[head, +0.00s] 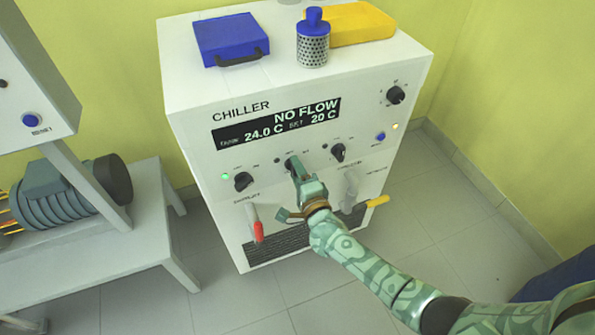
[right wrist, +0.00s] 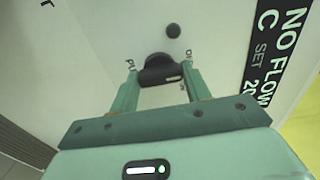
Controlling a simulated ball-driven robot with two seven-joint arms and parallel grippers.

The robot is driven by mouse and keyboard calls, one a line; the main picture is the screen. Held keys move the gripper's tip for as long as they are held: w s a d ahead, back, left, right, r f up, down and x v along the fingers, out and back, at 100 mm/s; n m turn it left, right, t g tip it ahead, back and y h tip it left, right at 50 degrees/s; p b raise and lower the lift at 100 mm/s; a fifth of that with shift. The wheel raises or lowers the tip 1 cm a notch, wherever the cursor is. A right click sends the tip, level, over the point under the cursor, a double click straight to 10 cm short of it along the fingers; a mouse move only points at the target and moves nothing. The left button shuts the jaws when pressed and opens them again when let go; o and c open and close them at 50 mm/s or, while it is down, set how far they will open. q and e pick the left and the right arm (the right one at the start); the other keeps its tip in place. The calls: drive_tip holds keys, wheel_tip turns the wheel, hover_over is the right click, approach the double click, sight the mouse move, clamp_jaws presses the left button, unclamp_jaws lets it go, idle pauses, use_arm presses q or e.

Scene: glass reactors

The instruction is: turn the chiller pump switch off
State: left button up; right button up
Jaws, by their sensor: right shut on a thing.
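The white chiller (head: 185,130) carries a row of black rotary knobs under its display (head: 277,124), which reads NO FLOW, 24.0 C and SET 20 C. My right gripper (head: 296,172) reaches the middle knob (head: 290,161) of the lower row. In the right wrist view its green fingers (right wrist: 160,88) are shut on that black knob (right wrist: 158,68), one on each side. The round dark lamp (right wrist: 172,30) beside the knob is unlit. The left knob (head: 243,181) and right knob (head: 338,152) are free. The pump label cannot be read. My left gripper is out of view.
A lit green lamp (head: 224,176) is by the left knob.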

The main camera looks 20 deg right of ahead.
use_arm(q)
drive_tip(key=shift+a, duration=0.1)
use_arm(e)
drive_tip(key=shift+f, duration=0.1)
idle(0.3)
drive_tip(key=o, duration=1)
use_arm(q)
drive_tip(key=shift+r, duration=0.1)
use_arm(e)
drive_tip(key=shift+s, duration=0.1)
use_arm(q)
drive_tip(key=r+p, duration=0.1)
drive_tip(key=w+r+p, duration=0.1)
drive_tip(key=p, duration=0.1)
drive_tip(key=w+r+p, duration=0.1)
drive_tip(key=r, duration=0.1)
drive_tip(key=shift+p, duration=0.35)
use_arm(e)
drive_tip(key=s, duration=1.6)
drive_tip(key=shift+d, duration=0.25)
